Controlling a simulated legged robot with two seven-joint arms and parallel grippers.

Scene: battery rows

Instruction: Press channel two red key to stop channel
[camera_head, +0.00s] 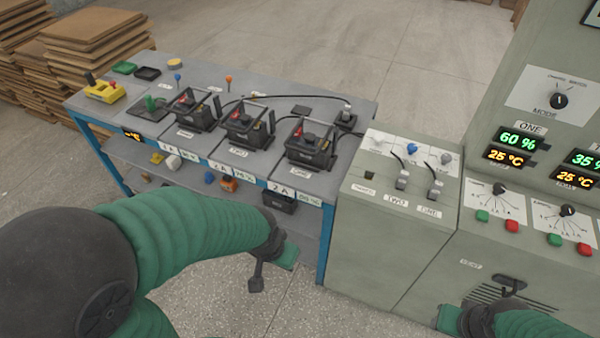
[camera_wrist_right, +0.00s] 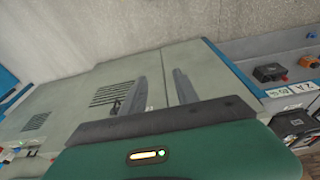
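The red key of the second channel (camera_head: 584,249) is on the sloping panel at the right edge of the head view, beside a green key (camera_head: 555,240) and below a dial (camera_head: 568,211). The first channel has its own red key (camera_head: 512,226) to the left. My right gripper (camera_head: 465,320) is low in front of the cabinet, below the keys and apart from them. In the right wrist view its two fingers (camera_wrist_right: 159,76) are spread and empty. My left gripper (camera_head: 272,265) hangs in front of the bench; its opening is unclear.
The channel one display (camera_head: 517,141) reads 60 % and 25 °C; the second display (camera_head: 585,160) is cut off. A dark handle (camera_head: 510,283) sticks out of the cabinet front. The blue-framed bench (camera_head: 325,145) holds several batteries and cables. Stacked boards (camera_head: 95,40) stand behind.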

